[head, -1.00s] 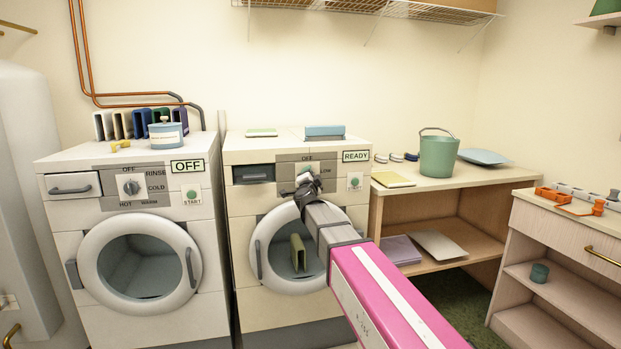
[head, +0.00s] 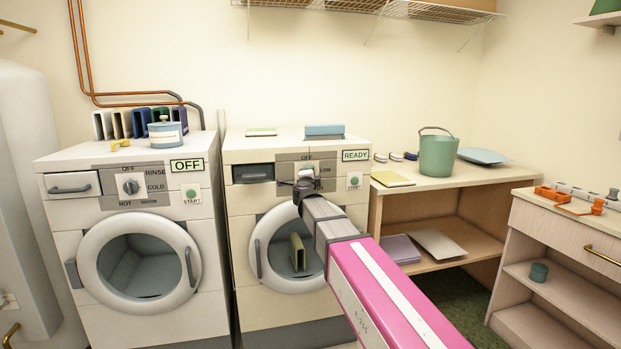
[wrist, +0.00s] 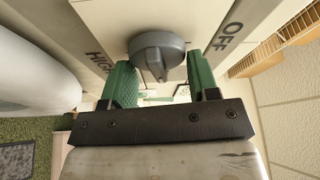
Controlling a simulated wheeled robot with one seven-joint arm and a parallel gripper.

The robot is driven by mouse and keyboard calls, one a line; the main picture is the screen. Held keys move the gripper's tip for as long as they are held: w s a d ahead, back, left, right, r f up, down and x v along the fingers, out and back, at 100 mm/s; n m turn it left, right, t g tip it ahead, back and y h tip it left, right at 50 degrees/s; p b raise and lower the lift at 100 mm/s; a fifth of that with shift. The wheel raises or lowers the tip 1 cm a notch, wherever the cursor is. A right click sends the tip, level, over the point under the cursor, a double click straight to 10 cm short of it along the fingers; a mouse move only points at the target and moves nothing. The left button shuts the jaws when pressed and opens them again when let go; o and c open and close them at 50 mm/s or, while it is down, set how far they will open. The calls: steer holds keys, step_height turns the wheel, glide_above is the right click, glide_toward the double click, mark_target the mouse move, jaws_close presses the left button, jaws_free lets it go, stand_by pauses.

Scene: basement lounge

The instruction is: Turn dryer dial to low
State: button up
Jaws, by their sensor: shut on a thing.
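The dryer (head: 240,212) is the right-hand machine, with a READY display (head: 355,156). My gripper (head: 306,180) is at its control panel and mostly hides the dial in the head view. In the wrist view the round grey dial (wrist: 157,55) sits between the two green fingers of my gripper (wrist: 162,85), which are shut on it. The dial's ridge points toward the bottom of that picture. HIGH (wrist: 97,64) is printed to the dial's left and OFF (wrist: 229,35) to its right there. A LOW label (head: 325,169) shows partly, right of my gripper, in the head view.
A washer (head: 65,225) with an OFF display stands left of the dryer. A green START button (head: 354,182) is right of the dial. A table with a green bucket (head: 438,156) stands on the right. A wire shelf (head: 365,8) hangs above.

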steer(key=shift+d, duration=0.1)
steer(key=o, duration=0.9)
steer(key=s, duration=0.7)
steer(key=s+a, duration=0.1)
steer(key=s, duration=0.2)
steer(key=shift+s+a+f, duration=0.1)
steer(key=shift+s+f, duration=0.25)
steer(key=shift+f, duration=0.05)
